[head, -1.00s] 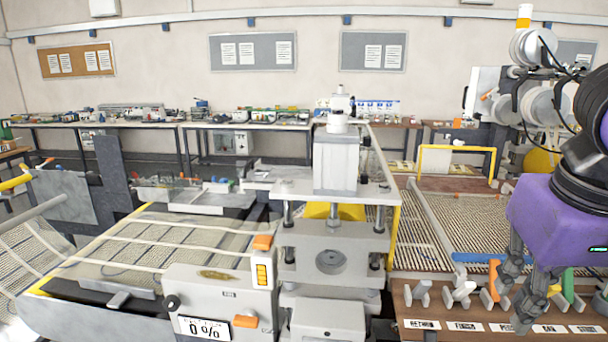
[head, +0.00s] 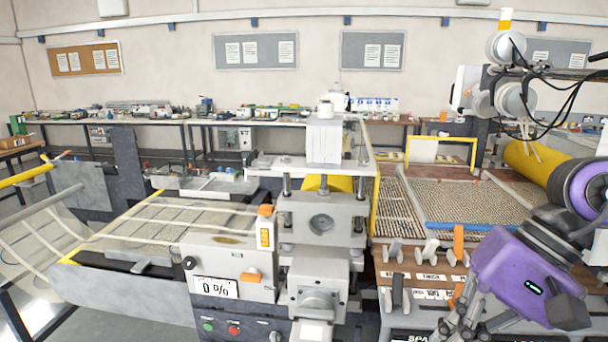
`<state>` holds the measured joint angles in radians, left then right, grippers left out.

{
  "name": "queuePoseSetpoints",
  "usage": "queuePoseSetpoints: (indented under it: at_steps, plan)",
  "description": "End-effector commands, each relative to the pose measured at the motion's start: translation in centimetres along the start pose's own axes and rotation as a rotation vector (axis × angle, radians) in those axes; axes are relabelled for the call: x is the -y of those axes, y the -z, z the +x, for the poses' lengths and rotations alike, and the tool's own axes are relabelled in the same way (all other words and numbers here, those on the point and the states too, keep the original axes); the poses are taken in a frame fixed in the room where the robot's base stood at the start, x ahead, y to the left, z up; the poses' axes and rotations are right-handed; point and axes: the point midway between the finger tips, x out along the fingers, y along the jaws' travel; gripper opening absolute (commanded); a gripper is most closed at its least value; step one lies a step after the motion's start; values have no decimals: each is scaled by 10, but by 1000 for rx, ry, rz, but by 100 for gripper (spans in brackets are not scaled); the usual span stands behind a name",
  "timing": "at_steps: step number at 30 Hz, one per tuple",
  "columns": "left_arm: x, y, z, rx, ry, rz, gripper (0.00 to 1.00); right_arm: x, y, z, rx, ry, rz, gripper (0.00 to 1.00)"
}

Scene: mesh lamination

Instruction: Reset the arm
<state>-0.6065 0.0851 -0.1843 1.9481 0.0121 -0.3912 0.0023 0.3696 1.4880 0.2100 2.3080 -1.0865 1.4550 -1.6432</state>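My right arm comes in from the right edge and ends in a purple gripper body with a small green light. Its grey-fingered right gripper (head: 462,320) points down and left, low in the picture, over the front of the bench with the metal holders. The fingers overlap each other and the lower edge of the picture, so I cannot tell how far apart they are. Nothing is clearly seen between them. My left gripper is out of view.
The grey lamination press (head: 320,225) stands in the middle, with a control box (head: 228,268) reading "0 %". A bench (head: 420,272) with labelled metal and orange holders is beside the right gripper. A yellow roll (head: 530,160) and mesh bed (head: 460,200) lie behind.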

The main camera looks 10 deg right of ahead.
Motion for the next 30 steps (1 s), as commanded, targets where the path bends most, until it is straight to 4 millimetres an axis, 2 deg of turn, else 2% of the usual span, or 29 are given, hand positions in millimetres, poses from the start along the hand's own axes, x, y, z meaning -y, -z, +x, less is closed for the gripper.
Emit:
queuePoseSetpoints:
  at_steps: [1, 3, 5, 6, 8, 10, 12, 14, 15, 18, 19, 22, 25, 27, 30]
  plan:
    - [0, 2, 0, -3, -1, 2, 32, 8, -7, 16, 106, 89, 112, 0]
    - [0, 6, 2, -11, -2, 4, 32, 24, -16, 31, 260, 215, 296, 0]
    - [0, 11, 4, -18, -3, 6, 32, 39, -20, 41, 416, 329, 493, 0]
    - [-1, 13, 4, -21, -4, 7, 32, 49, -19, 46, 533, 405, 644, 0]
    - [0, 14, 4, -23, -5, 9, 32, 61, -10, 50, 720, 518, 896, 0]
    - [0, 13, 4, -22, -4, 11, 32, 67, 13, 55, 949, 637, 1210, 0]
    - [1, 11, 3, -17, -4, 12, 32, 59, 45, 64, 1182, 737, 1530, 0]
    - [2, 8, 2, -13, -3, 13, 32, 42, 76, 79, 1390, 814, 1808, 0]
    - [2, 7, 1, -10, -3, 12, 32, 25, 96, 93, 1531, 858, 1992, 0]
    - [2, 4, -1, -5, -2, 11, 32, -23, 131, 133, 1834, 937, 2358, 0]
    - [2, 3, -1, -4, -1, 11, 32, -37, 138, 146, -1784, -890, -2284, 0]
    - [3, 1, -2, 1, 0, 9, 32, -87, 149, 193, -1589, -734, -1991, 0]
    - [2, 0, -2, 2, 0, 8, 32, -138, 145, 248, -1402, -599, -1698, 0]
    - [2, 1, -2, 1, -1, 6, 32, -171, 132, 288, -1275, -516, -1498, 0]
    - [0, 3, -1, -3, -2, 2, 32, -210, 104, 340, -1115, -417, -1239, 0]
